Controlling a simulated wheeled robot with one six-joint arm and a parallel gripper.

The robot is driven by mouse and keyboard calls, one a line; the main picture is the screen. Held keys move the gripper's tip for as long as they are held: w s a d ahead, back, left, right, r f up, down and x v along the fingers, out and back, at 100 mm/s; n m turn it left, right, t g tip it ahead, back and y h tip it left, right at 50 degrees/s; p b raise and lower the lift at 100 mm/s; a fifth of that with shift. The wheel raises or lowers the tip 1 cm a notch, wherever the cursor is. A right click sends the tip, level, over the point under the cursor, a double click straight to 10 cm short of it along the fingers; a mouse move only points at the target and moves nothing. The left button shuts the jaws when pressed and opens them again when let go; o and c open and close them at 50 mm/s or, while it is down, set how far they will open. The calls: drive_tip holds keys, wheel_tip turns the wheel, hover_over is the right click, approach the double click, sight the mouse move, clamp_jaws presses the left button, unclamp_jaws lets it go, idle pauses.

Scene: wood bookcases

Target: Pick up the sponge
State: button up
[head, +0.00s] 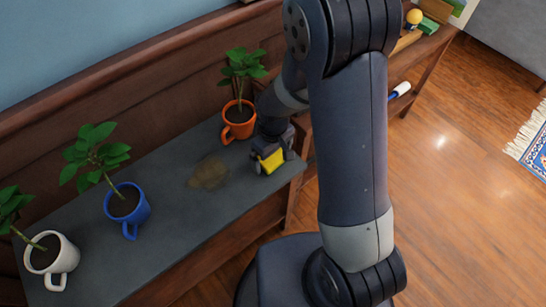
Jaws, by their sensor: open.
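A yellow sponge (271,161) sits near the right end of the grey top of a wooden bookcase (170,215), close to the front edge. My gripper (270,154) is right at it, reaching down from above. Its jaws are open, and the sponge shows at or between the fingers. The fingers and arm hide part of the sponge, so I cannot tell whether they touch it.
An orange mug (238,125) with a plant stands just behind my gripper. A blue mug (128,209) and a white mug (63,262), both with plants, stand to the left. A brown stain (208,173) marks the grey top. A yellow ball (414,16) is far right.

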drive_tip(key=shift+c, duration=0.6)
drive_tip(key=c, duration=0.7)
wheel_tip(320, 180, up, 10)
drive_tip(key=shift+r+p, duration=0.1)
drive_tip(key=shift+p, duration=0.8)
drive_tip(key=shift+c, duration=0.2)
